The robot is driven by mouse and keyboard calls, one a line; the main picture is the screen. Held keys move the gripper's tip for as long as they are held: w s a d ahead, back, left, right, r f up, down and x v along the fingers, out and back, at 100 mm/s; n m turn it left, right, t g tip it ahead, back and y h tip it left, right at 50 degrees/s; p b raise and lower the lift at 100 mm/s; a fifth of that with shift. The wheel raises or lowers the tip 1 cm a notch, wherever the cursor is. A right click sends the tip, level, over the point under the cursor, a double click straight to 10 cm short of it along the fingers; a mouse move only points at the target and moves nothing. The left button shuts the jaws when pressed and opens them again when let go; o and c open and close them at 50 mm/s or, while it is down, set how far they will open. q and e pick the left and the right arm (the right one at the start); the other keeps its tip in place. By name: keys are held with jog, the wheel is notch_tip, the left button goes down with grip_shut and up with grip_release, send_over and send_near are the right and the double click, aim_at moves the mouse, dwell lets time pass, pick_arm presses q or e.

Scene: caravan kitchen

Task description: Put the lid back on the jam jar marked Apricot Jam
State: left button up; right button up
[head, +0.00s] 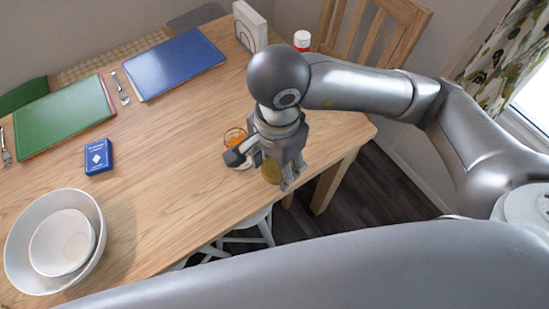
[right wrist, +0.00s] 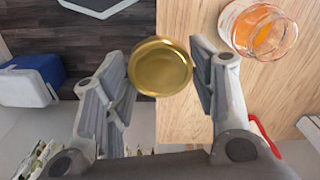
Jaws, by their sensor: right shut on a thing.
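A gold lid (right wrist: 160,68) sits between the fingers of my right gripper (head: 266,172), which is shut on it. The lid also shows in the head view (head: 271,171), near the table's right front edge. An open glass jar with orange contents (head: 236,137) stands on the wooden table, partly hidden behind my right gripper. In the right wrist view the jar (right wrist: 262,30) is at the upper right, apart from the lid, its mouth uncovered. Its label is too small to read. My left gripper is not in view.
The wooden table (head: 170,190) is clear around the jar's left. A blue box (head: 98,157) and nested white bowls (head: 88,216) are at left. A wooden chair (head: 376,35) stands behind.

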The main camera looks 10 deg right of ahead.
jog(key=w+n, duration=0.1)
jog(key=n, duration=0.3)
jog(key=w+n, duration=0.1)
jog(key=n, duration=0.1)
jog(key=shift+w+a+r, duration=0.2)
jog(key=shift+w+a, duration=0.05)
jog(key=shift+w, duration=0.1)
jog(key=n, duration=0.1)
jog(key=w+n, duration=0.1)
jog(key=n, duration=0.1)
jog(key=w+n, duration=0.1)
jog(key=n, duration=0.1)
jog(key=shift+r, duration=0.15)
